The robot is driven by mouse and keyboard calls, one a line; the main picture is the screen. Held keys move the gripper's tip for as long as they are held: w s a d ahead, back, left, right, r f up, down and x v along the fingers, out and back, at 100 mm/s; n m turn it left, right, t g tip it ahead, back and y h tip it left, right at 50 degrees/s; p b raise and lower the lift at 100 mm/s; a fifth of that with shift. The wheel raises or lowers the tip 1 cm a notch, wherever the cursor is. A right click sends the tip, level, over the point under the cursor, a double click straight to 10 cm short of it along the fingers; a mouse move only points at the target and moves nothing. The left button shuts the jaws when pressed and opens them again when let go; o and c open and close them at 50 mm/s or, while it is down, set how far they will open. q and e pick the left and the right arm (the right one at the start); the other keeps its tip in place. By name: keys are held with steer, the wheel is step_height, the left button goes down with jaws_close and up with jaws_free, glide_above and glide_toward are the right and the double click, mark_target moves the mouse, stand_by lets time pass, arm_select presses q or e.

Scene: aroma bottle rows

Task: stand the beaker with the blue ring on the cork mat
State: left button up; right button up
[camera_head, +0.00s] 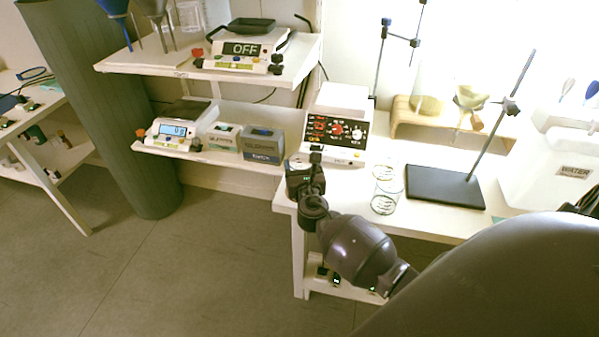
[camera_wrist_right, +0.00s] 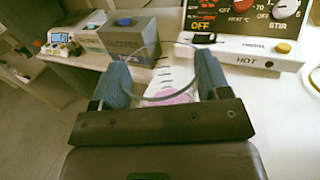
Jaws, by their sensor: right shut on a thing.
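My right gripper (camera_head: 298,170) is over the left end of the white bench, in front of the hotplate stirrer. In the right wrist view its two blue fingers are shut on a clear glass beaker (camera_wrist_right: 172,84) with dark graduation marks and something pink low inside. I cannot make out a blue ring on it. In the head view the held beaker is mostly hidden by the gripper. Two clear glass beakers stand on the bench, one behind (camera_head: 384,170) and one in front (camera_head: 386,198). I cannot pick out a cork mat. My left gripper is not in view.
The hotplate stirrer (camera_head: 337,128) stands just behind the gripper, labelled HOT in the wrist view. Boxes (camera_head: 262,145) and a balance (camera_head: 177,130) sit on the lower shelf to the left. A stand with a dark base (camera_head: 445,188) is right of the beakers.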

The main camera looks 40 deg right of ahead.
steer(key=shift+f, duration=0.85)
steer(key=shift+r, duration=0.15)
steer(key=o, duration=1)
steer(key=shift+f, duration=0.2)
